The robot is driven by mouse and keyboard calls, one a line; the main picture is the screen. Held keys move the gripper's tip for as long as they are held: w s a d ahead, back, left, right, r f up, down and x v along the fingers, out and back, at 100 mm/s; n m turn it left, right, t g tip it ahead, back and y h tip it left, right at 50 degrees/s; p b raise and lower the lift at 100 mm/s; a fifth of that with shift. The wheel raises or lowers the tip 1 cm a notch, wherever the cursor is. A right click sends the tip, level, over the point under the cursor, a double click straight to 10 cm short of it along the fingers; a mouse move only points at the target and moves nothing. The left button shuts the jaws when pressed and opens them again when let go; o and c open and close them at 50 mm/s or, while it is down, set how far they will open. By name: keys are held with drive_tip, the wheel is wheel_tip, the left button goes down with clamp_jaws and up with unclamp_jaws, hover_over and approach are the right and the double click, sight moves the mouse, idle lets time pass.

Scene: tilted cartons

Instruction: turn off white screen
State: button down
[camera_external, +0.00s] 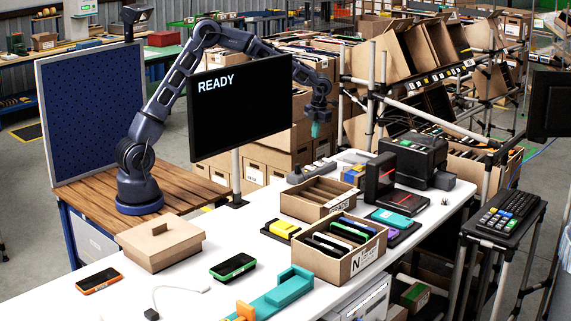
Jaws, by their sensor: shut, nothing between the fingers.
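I cannot make out any screen that shows white. A black monitor (240,110) on a stand shows the word READY in white letters at its top left. An orange-edged phone (99,281) and a green-edged phone (232,266) lie face up on the white table with dark screens. Several more phones stand in an open carton (345,265). A device with a teal face (391,218) lies at the table's right. My gripper (315,131) is shut and empty, pointing down behind the monitor's right edge, above the table's far side and apart from the phones.
On the white table (185,300) stand a lidded brown box (160,243), an empty divided carton (318,198), a teal holder (288,288), a yellow item (284,229) and a black machine (414,158). A keyboard (498,213) is on a side stand. Tilted cartons fill the rack behind.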

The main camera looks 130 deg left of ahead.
sight(308, 166)
drive_tip(key=shift+s+r, duration=0.15)
drive_tip(key=shift+s, duration=0.35)
drive_tip(key=f, duration=0.4)
drive_tip(key=s+f, duration=0.1)
drive_tip(key=f, duration=0.4)
drive_tip(key=s+f, duration=0.1)
drive_tip(key=f, duration=0.4)
